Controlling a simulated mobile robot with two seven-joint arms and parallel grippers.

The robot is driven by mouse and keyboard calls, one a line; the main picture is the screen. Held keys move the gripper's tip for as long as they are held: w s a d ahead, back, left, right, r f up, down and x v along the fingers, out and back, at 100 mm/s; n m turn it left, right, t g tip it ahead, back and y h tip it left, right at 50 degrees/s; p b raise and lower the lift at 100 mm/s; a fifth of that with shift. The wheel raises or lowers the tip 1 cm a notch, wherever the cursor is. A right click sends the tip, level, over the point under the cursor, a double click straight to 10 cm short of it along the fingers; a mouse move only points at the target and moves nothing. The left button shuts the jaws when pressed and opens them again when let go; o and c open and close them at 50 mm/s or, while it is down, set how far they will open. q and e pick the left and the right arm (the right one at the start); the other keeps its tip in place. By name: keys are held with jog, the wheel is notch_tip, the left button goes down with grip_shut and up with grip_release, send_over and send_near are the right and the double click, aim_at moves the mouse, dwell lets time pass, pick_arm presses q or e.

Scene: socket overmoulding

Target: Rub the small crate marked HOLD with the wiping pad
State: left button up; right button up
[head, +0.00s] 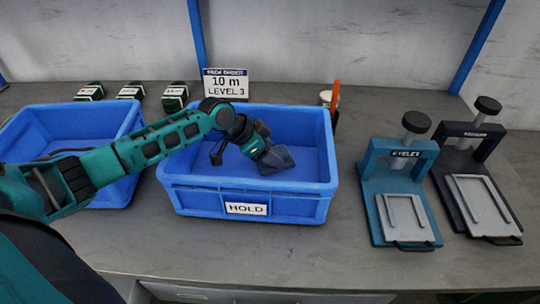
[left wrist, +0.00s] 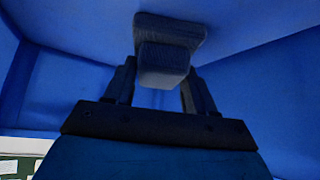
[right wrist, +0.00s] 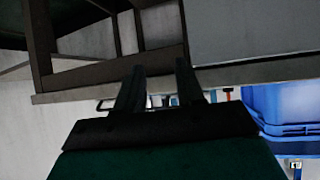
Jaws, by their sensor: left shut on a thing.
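The blue crate marked HOLD (head: 190,197) stands on the bench, its white label (head: 246,209) on the front wall. My left gripper (head: 259,148) is inside the crate, shut on the dark grey wiping pad (head: 277,161). In the left wrist view the pad (left wrist: 168,45) sits between the two fingers, with blue crate walls around it. I cannot tell if the pad touches the crate. My right gripper (right wrist: 160,85) shows only in the right wrist view, with its fingers apart and nothing between them.
A second blue crate (head: 110,115) stands at the left, partly behind my left arm. A teal press (head: 400,200) and a black press (head: 480,190) stand right. The front bench is clear.

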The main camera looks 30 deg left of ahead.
pick_arm(q)
jog(key=shift+w+a+f+b, duration=0.25)
jog(key=shift+w+a, duration=0.2)
jog(key=shift+w, duration=0.3)
jog(key=shift+r+p, duration=0.25)
jog(key=shift+p, duration=0.05)
jog(key=s+p, duration=0.1)
jog(key=p, duration=0.1)
jog(key=shift+s+d+r+p, duration=0.25)
jog(key=shift+s+d+p, duration=0.1)
jog(key=shift+d, duration=0.05)
jog(key=shift+s+d+f+p, duration=0.1)
jog(key=shift+s+d+p, duration=0.2)
jog(key=shift+s+p, duration=0.35)
notch_tip(320, 180, up, 2)
jog(key=shift+r, duration=2.05)
jog(key=shift+r, duration=0.1)
